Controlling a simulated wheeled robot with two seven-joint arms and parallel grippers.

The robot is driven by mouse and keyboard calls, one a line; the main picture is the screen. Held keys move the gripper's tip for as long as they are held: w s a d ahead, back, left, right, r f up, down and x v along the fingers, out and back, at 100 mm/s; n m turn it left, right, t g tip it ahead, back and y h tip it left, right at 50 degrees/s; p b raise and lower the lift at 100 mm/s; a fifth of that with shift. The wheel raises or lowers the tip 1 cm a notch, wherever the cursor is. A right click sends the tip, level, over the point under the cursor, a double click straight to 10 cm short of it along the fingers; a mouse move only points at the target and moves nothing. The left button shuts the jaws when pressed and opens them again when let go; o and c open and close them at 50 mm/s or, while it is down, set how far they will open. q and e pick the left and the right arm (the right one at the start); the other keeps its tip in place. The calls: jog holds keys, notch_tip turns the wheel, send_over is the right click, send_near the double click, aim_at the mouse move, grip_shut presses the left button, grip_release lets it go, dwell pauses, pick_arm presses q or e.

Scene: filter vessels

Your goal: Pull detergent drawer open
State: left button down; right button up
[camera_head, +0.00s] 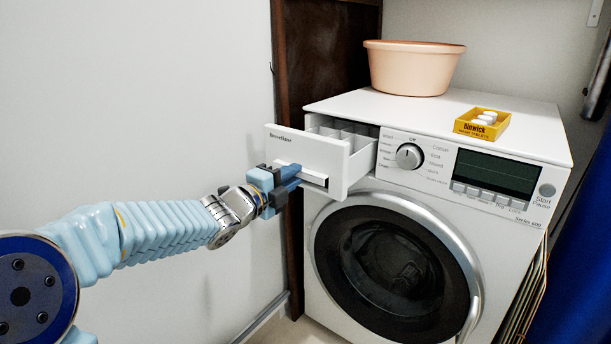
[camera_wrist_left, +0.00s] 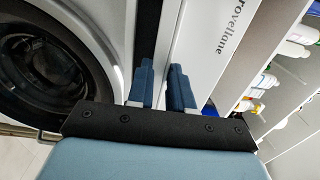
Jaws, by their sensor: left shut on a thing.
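The white detergent drawer (camera_head: 345,160) sticks well out of the upper left of the washing machine (camera_head: 325,235), and its inner compartments show from above. Its front also shows in the left wrist view (camera_wrist_left: 210,50). My left gripper (camera_head: 288,173) is shut on the drawer handle (camera_head: 316,178), a pale bar low on the drawer front. In the left wrist view the two blue fingers (camera_wrist_left: 162,88) stand on either side of the handle. The fingers hide part of the handle. My right gripper is not in view.
A peach basin (camera_head: 412,70) and a yellow box with white tablets (camera_head: 482,124) stand on the machine top. The round door (camera_head: 395,262) below is shut. A dark brown panel (camera_head: 322,60) stands behind the drawer. Shelves with bottles (camera_wrist_left: 285,75) show in the left wrist view.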

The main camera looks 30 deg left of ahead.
pick_arm(q)
jog(key=shift+s+a+f, duration=0.1)
jog(key=shift+s+f, duration=0.1)
jog(key=shift+s, duration=0.6)
jog(key=shift+s+f, duration=0.2)
jog(key=shift+s, duration=0.6)
jog(key=c, duration=1.1)
grip_release()
jog(key=shift+w, duration=0.1)
jog(key=shift+r, duration=0.1)
jog(key=shift+s+r, duration=0.1)
jog(key=shift+s, duration=0.1)
jog(key=s+a+p, duration=0.1)
jog(key=s+p, duration=0.1)
jog(key=s, duration=1.1)
jog(key=shift+s, duration=0.2)
